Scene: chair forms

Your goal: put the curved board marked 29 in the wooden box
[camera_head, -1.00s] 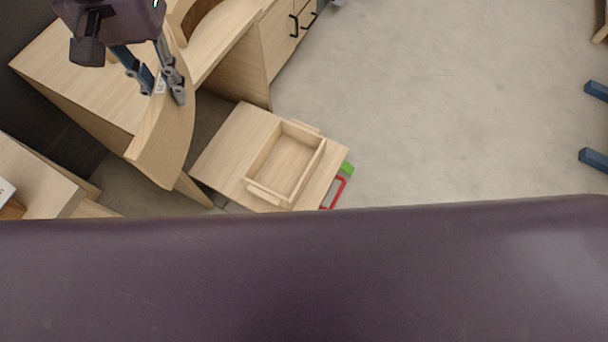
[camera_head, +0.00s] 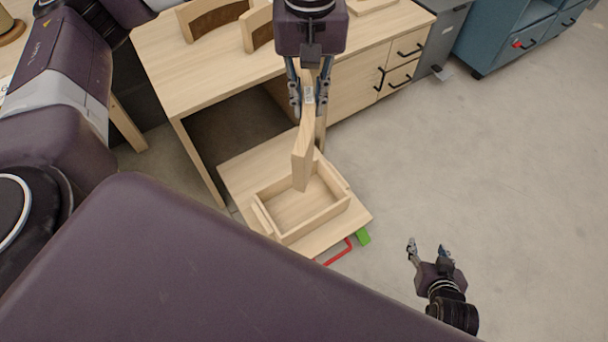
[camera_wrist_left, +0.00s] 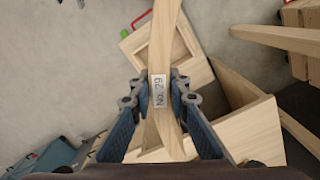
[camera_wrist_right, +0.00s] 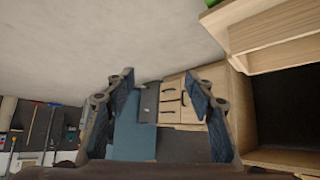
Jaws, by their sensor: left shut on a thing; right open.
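The curved board (camera_head: 303,148) is light wood and hangs from my left gripper (camera_head: 308,98), which is shut on it. In the left wrist view the board (camera_wrist_left: 168,50) shows a label reading "No. 29" between the fingers. The wooden box (camera_head: 277,230) is open, shallow and light wood, and its visible floor looks empty. In the head view the board's lower end overlaps the box's far part; I cannot tell its exact height above it. The box also shows partly behind the board in the left wrist view. My right gripper (camera_head: 428,252) is open and empty, right of the box.
The box stands on a low wooden platform (camera_head: 236,172) with a red handle (camera_head: 338,253) and a green block (camera_head: 363,237) at its edge. A wooden desk (camera_head: 195,75) with drawers stands behind, with more curved boards on it. Floor on the right is clear.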

